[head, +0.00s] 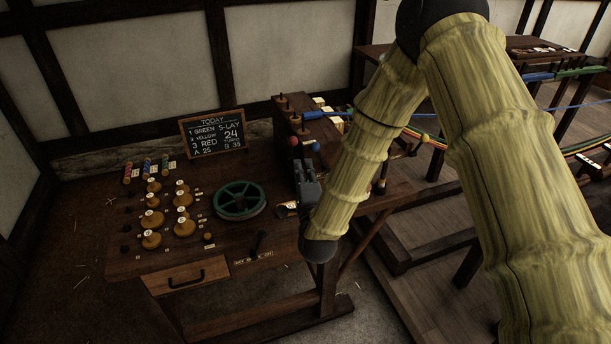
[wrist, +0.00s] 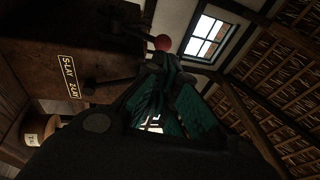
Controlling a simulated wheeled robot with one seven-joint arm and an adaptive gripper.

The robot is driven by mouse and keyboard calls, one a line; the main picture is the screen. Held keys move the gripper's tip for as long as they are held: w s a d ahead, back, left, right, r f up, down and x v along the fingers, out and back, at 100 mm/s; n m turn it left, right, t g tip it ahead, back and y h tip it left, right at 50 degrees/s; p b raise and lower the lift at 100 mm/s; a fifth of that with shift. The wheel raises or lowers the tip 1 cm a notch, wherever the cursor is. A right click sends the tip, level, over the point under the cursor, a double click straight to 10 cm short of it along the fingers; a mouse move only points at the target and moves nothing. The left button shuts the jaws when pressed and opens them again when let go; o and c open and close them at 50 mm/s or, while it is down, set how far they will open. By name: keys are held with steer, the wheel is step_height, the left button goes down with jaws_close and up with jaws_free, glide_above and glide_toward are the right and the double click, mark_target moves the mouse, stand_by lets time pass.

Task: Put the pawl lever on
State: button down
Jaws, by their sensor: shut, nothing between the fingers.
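A small black lever (head: 259,241) stands upright at the front edge of the bench, beside a small label plate (head: 253,259) that seems to read OFF and ON. It is the likeliest pawl lever, but its name cannot be read. My gripper (head: 302,165) is shut and empty at the dark headstock on the bench's right side, behind and to the right of that lever. In the wrist view, my gripper (wrist: 170,72) points toward a red knob (wrist: 162,43). A dark-knobbed lever (wrist: 90,87) beside an S-LAY/Z-LAY plate (wrist: 71,77) is at left.
A green handwheel (head: 240,200) lies left of the gripper. Several wooden bobbins (head: 152,220) stand at the bench's left. A chalkboard (head: 213,134) stands at the back. Red (head: 295,118) and blue (head: 315,147) knobs sit on the headstock. A drawer (head: 186,277) is below.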

mark_target(292, 148)
steer(key=p+x, duration=0.2)
steer(key=x, duration=0.4)
steer(key=shift+w+d+r, duration=0.1)
steer(key=shift+w+r, duration=0.1)
steer(key=shift+r, duration=0.05)
stand_by(0.3)
